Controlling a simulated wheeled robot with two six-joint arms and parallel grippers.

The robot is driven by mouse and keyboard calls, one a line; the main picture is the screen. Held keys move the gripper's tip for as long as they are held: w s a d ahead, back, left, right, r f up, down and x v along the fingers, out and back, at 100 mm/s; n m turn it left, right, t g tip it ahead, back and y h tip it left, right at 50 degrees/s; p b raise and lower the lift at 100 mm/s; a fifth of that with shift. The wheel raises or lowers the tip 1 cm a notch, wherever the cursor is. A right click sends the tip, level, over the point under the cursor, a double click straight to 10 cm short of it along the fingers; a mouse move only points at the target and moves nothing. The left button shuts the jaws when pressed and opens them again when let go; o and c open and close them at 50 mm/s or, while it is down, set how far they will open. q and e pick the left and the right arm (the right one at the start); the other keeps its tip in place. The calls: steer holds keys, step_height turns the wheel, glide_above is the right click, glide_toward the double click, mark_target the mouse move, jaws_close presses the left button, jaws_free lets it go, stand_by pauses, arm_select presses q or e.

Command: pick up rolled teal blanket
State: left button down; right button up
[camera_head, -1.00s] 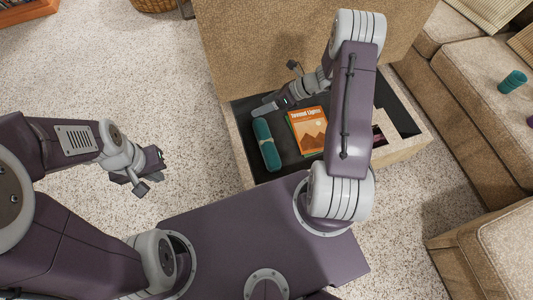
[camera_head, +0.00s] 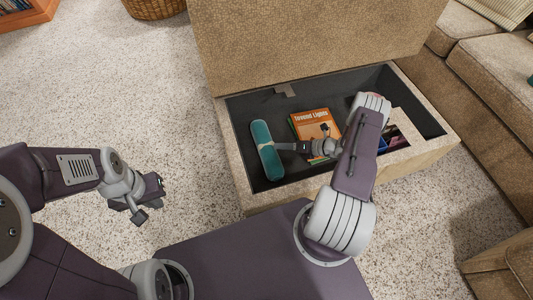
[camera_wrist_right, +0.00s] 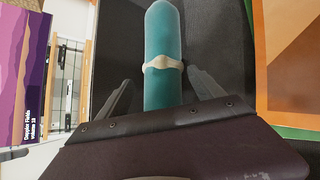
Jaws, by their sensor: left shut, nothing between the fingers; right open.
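The rolled teal blanket (camera_head: 262,132) lies in the left part of an open storage ottoman, with a pale band around its middle. It also shows in the right wrist view (camera_wrist_right: 163,28), running up from between the fingers. My right gripper (camera_head: 278,147) is just right of the blanket's middle in the head view. In the right wrist view my right gripper (camera_wrist_right: 160,77) is open, one finger on each side of the roll below the band. Contact cannot be told. My left gripper (camera_head: 150,200) is shut and empty, outside the ottoman over the carpet.
The ottoman's rim (camera_head: 236,165) surrounds the blanket, and its raised lid (camera_head: 310,45) stands behind. An orange book (camera_head: 316,122) lies right of the blanket, partly behind my right arm. A sofa (camera_head: 490,70) is at the right. A wicker basket (camera_head: 155,8) stands at the back.

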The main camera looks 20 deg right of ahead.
mark_target(272, 146)
steer(key=shift+w+a+f, duration=0.2)
steer(key=shift+a+f, duration=0.05)
steer(key=shift+f, duration=0.45)
steer(key=shift+w+a, duration=0.15)
steer(key=shift+w, duration=0.05)
steer(key=b+x, duration=0.4)
steer(key=x, duration=0.1)
steer(key=shift+w+a+f, duration=0.15)
steer(key=shift+a+f, duration=0.05)
steer(key=shift+f, duration=0.15)
steer(key=shift+w+a, duration=0.15)
steer(key=shift+w, duration=0.05)
arm_select(q)
step_height(272, 146, down, 5)
steer(key=shift+r, duration=0.1)
arm_select(e)
steer(key=shift+r, duration=0.1)
